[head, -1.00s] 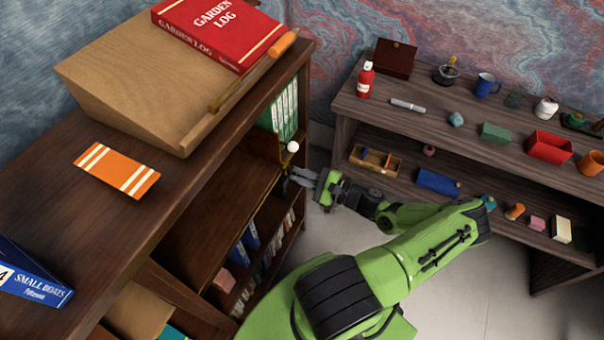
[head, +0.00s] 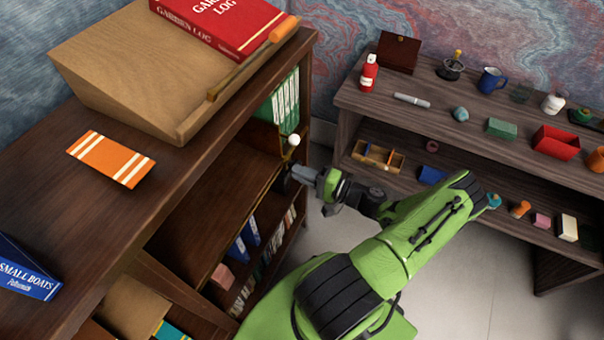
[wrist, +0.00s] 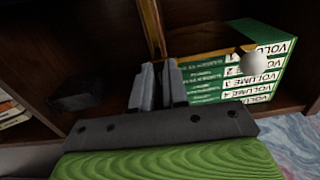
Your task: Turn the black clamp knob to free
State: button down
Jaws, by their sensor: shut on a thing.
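The black clamp knob (head: 281,183) shows as a small dark shape by the brass rail at the open front of the dark wooden bookcase, in the head view. My gripper (head: 298,174) reaches it from the right, with its grey fingers shut on it. In the wrist view, my gripper (wrist: 159,74) has its two fingers close together at the lower end of the brass rail (wrist: 152,26). The knob is mostly hidden by the fingers there, and its turn angle cannot be read.
A white ball (head: 294,140) stands just above the fingers, near the green volumes (head: 285,103). A desk slope (head: 115,85) and striped orange card (head: 110,159) lie on the bookcase top. A second shelf unit (head: 450,130) with small objects stands right; floor shows between.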

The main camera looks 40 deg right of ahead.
jog(key=shift+f+n, duration=0.1)
jog(key=shift+n, duration=0.3)
jog(key=c, duration=1.1)
grip_release()
jog(key=shift+c, duration=0.2)
jog(key=v, duration=1.5)
jog(key=shift+s+p, duration=0.35)
jog(key=shift+d, duration=0.1)
